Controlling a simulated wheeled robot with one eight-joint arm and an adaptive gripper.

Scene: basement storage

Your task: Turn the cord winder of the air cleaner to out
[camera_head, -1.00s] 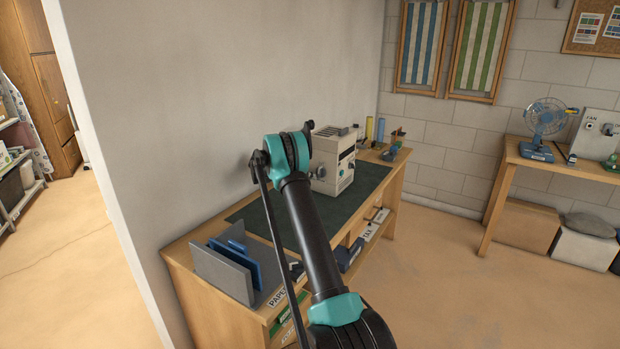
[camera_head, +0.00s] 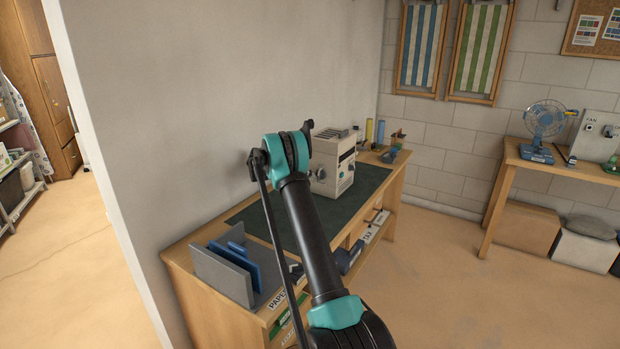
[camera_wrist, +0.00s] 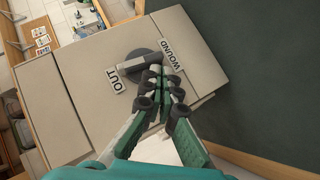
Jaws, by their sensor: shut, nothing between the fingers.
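The air cleaner (camera_head: 330,150) is a cream box on the dark green mat of the workbench. Its cord winder (camera_wrist: 142,63) shows in the wrist view as a dark round dial with a grey bar across it. The OUT label (camera_wrist: 132,72) is at the dial's left and the WOUND label (camera_wrist: 173,56) at its right. The bar runs between the two labels; I cannot tell which end is the pointer. My gripper (camera_wrist: 160,74) is shut and empty, its tips just below the bar's right part near WOUND. Contact cannot be told. In the head view my arm hides the gripper.
A grey and blue file rack (camera_head: 226,270) stands at the bench's near left end. Pots and small items (camera_head: 390,148) stand behind the cleaner. A wall rises along the bench's left side. The mat (camera_head: 370,182) is clear right of the cleaner.

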